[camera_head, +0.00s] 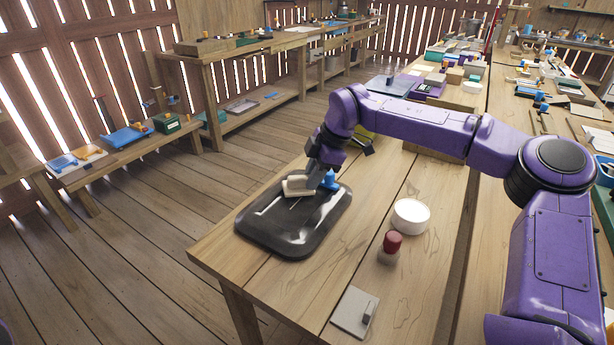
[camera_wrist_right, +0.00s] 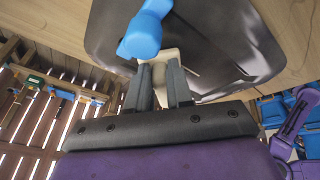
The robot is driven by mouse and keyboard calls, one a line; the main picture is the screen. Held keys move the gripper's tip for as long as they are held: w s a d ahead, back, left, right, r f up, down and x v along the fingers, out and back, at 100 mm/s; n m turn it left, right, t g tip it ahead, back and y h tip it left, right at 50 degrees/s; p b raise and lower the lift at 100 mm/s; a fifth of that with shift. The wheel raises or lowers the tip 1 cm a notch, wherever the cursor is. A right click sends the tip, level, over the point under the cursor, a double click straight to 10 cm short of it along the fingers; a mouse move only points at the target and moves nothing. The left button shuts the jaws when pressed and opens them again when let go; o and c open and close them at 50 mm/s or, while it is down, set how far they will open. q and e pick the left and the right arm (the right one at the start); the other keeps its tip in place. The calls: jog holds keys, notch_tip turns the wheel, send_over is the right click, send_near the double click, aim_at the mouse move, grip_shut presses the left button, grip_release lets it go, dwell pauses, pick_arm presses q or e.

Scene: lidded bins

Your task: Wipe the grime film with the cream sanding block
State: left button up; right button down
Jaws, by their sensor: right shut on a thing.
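The cream sanding block (camera_head: 297,186) is at the far end of the black tray (camera_head: 258,240). My right gripper (camera_head: 313,177) is shut on the block from above; the wrist view shows the fingers (camera_wrist_right: 159,88) on either side of the block (camera_wrist_right: 172,62). Whether the block touches the tray floor is hard to tell. The tray floor looks dark and glossy with paler smears; I cannot tell the edge of any grime film. My left gripper is not in view.
A blue object (camera_head: 330,180) stands in the tray close beside the block and gripper, also in the wrist view (camera_wrist_right: 143,36). A white round tub (camera_head: 411,217), a red-capped jar (camera_head: 391,246) and a grey plate (camera_head: 354,312) stand to the right on the table. Bare wood lies between.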

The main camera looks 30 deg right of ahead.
jog(key=shift+w+d+r, duration=0.1)
jog(key=shift+w+d, duration=0.05)
jog(key=shift+d, duration=0.1)
jog(key=shift+r, duration=0.15)
jog(key=shift+r, duration=0.25)
notch_tip(320, 180, up, 5)
jog(key=p, duration=0.3)
jog(key=shift+r+p, duration=0.15)
jog(key=shift+p, duration=0.25)
